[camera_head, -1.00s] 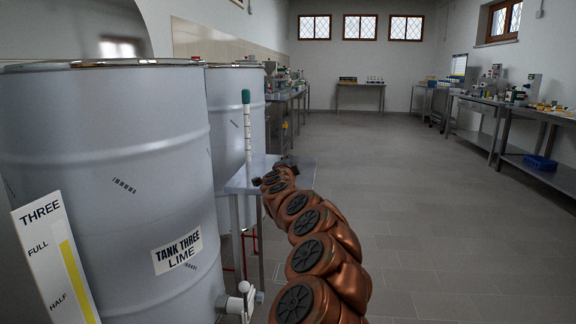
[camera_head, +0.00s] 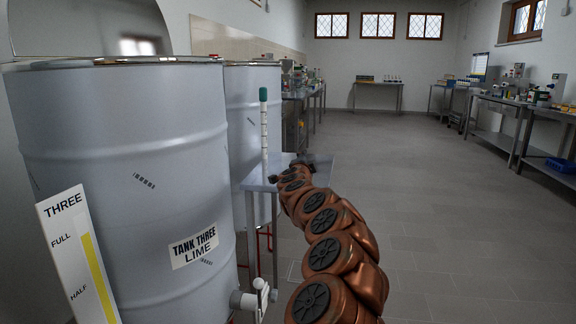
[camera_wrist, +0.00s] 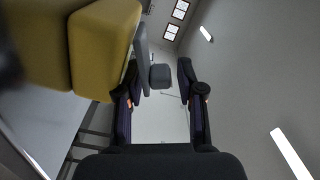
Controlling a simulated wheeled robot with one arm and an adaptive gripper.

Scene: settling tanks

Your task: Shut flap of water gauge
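No part in the head view can be surely told as the water gauge. In the wrist view a large yellow block (camera_wrist: 104,45) is close at the upper left. Beside it are a thin grey plate (camera_wrist: 142,60) and a small grey block (camera_wrist: 160,77), which may be gauge parts; I cannot tell which is the flap. My gripper (camera_wrist: 158,84) is open, its dark fingers apart with the small grey block seen between them; contact cannot be told. In the head view my gripper (camera_head: 303,161) is small and dark above the steel table, mostly hidden by my arm.
Benches (camera_head: 510,105) line the right wall; the middle floor is clear.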

